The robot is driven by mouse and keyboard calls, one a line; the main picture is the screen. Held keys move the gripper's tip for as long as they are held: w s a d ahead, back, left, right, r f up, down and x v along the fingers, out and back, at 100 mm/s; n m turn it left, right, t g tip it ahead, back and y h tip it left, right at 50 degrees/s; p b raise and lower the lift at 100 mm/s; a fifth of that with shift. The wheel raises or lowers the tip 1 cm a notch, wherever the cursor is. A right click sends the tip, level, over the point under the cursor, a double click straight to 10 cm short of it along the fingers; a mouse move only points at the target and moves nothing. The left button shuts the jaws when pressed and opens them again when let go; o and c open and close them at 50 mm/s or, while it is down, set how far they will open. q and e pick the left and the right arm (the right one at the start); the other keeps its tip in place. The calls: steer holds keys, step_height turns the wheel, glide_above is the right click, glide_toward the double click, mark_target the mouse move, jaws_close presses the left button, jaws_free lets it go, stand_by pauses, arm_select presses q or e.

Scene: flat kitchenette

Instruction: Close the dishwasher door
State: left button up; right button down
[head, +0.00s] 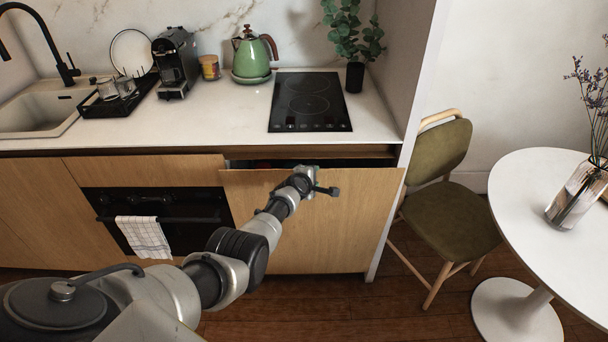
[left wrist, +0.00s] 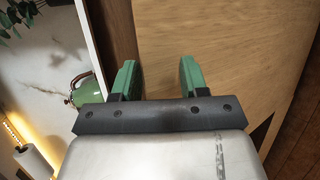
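The dishwasher door (head: 330,235) is the light wood panel below the hob in the head view. It stands slightly ajar, its top edge tilted out from the counter, with a dark gap (head: 350,162) above it. My left gripper (head: 311,188) is in front of the door's upper part, near its top edge. In the left wrist view the wood door (left wrist: 225,45) fills much of the picture beyond the fingers. The two green fingers of the left gripper (left wrist: 158,78) are apart with nothing between them. I cannot tell whether they touch the door. My right gripper is not in view.
An oven (head: 180,230) with a towel (head: 145,237) on its handle is left of the door. A white wall panel edge (head: 395,225) borders it on the right. A green chair (head: 450,205) and round white table (head: 540,200) stand further right.

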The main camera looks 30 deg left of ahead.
arm_select(q)
steer(key=a+p+v, duration=0.1)
steer(key=p+v, duration=0.5)
steer(key=v, duration=0.2)
steer(key=shift+s+d+r, duration=0.2)
steer(key=shift+s+d, duration=0.05)
steer(key=shift+d, duration=0.2)
